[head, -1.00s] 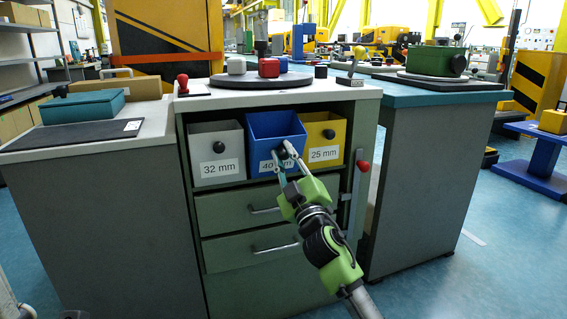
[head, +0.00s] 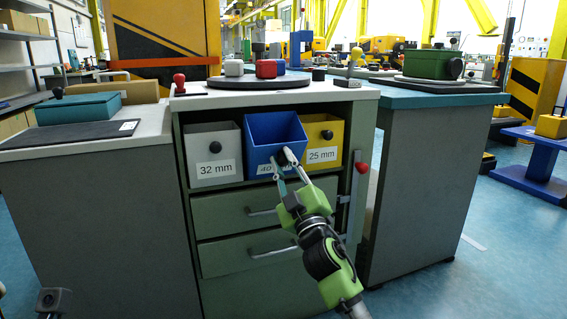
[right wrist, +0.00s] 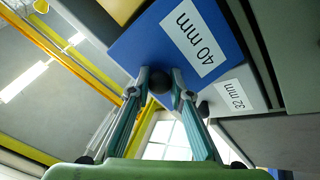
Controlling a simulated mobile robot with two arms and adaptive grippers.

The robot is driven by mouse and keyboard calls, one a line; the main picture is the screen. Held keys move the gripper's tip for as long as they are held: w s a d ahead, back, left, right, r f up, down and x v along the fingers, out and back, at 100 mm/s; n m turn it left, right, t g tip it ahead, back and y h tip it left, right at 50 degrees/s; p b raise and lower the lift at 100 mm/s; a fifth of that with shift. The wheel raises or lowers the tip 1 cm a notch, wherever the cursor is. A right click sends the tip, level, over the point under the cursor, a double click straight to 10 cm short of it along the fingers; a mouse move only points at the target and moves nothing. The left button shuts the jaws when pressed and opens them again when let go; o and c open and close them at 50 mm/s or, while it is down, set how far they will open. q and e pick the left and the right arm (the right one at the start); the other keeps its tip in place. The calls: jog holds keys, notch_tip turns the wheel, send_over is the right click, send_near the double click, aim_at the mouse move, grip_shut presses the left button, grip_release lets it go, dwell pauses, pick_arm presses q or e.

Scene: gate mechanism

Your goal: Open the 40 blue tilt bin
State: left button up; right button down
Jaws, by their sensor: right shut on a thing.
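The blue tilt bin labelled 40 mm (head: 270,130) sits in the middle of the row in the cabinet. It leans forward, and its open top and inside show. In the right wrist view its blue front (right wrist: 150,45) and white label (right wrist: 195,38) show close up. My right gripper (head: 285,160) is at the bin's front, over part of the label. In the right wrist view my right gripper (right wrist: 163,82) has its fingertips on either side of the dark round knob (right wrist: 160,81), shut on it.
The grey 32 mm bin (head: 212,145) stands left and the yellow 25 mm bin (head: 325,135) right of the blue one. Two drawers with bar handles (head: 270,250) are below. A red-knobbed lever (head: 362,168) is at the cabinet's right edge. Open floor (head: 480,260) lies to the right.

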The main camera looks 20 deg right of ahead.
jog(key=shift+f, duration=0.2)
jog(key=c, duration=1.8)
grip_release()
jog(key=shift+r, duration=0.1)
jog(key=shift+s, duration=0.1)
jog(key=v, duration=1.2)
